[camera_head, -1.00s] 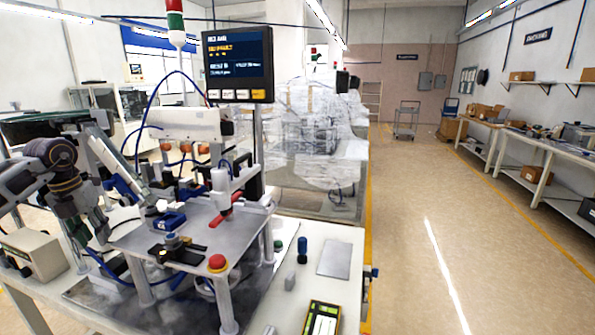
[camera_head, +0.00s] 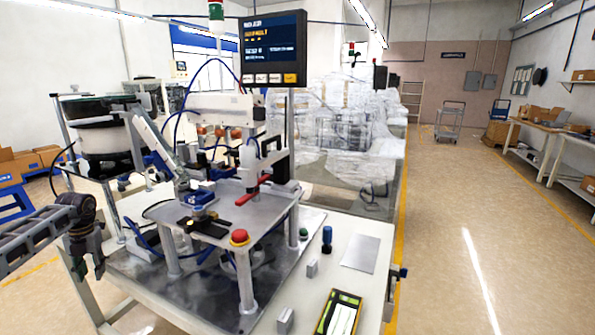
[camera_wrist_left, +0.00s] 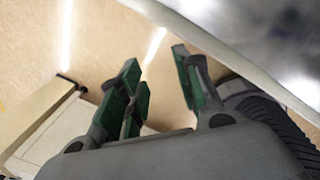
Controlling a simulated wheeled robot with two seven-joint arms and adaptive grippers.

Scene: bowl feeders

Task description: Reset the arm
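My left arm (camera_head: 38,236) reaches in from the left edge in the head view. Its left gripper (camera_head: 88,268) hangs down beside the left end of the white workbench, apart from the fixture. In the left wrist view, the left gripper (camera_wrist_left: 162,88) has its green-padded fingers spread, with only floor showing between them. Nothing is held. My right gripper is in neither view.
The white workbench (camera_head: 372,222) carries a raised metal fixture plate (camera_head: 222,222) with a red button (camera_head: 239,237). A monitor (camera_head: 272,48) stands above it. A bowl feeder (camera_head: 100,135) is behind the gripper. Open floor (camera_head: 455,215) lies to the right.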

